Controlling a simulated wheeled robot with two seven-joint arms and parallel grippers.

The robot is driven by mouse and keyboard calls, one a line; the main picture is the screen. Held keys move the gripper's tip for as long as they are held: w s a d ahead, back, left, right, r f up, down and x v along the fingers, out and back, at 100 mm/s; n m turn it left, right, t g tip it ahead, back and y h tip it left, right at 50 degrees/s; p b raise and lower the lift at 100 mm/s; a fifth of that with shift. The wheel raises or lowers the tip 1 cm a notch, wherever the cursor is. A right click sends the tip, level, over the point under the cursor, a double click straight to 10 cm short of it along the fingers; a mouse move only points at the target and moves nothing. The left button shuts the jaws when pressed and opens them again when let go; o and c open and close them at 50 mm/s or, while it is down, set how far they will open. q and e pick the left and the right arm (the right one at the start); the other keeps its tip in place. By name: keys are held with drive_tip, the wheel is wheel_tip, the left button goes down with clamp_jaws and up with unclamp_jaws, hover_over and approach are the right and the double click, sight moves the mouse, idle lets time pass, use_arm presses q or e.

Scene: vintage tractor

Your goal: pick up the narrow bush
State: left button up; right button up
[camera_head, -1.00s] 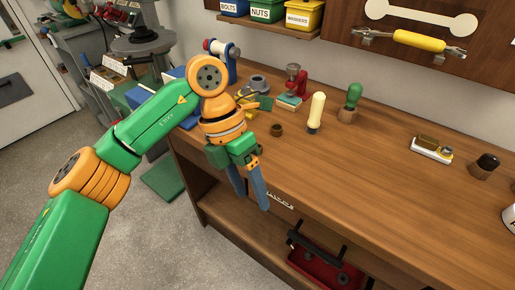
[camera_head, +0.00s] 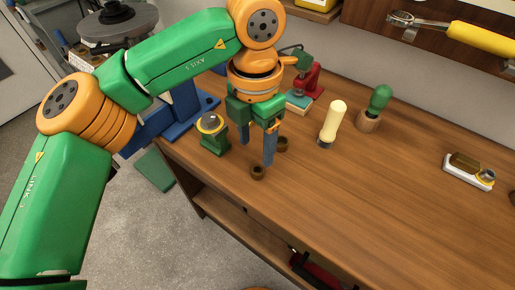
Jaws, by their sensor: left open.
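Two small brown bushes stand on the wooden workbench (camera_head: 370,195). The nearer bush (camera_head: 257,173) looks smaller and narrower; the farther bush (camera_head: 283,144) is slightly wider and partly behind a finger. My left gripper (camera_head: 257,154) points down with its two blue fingers apart and nothing between them. Its fingertips are close to the nearer bush, which shows just below them in the picture; I cannot tell the exact height gap. My right gripper is not in view.
A green object with a round yellow-rimmed top (camera_head: 213,136) stands just left of the gripper. A cream-handled tool (camera_head: 333,122), a green-handled tool (camera_head: 376,103) and a red device (camera_head: 308,80) stand behind and right.

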sight(257, 169)
use_arm(q)
drive_tip(key=f, duration=0.1)
drive_tip(key=s+f+p, duration=0.1)
drive_tip(key=f, duration=0.3)
drive_tip(key=shift+s+d+f+p, duration=0.15)
drive_tip(key=shift+s+p, duration=0.1)
drive_tip(key=shift+p, duration=0.1)
drive_tip(key=shift+w+f, duration=0.3)
drive_tip(key=shift+f, duration=0.1)
clamp_jaws()
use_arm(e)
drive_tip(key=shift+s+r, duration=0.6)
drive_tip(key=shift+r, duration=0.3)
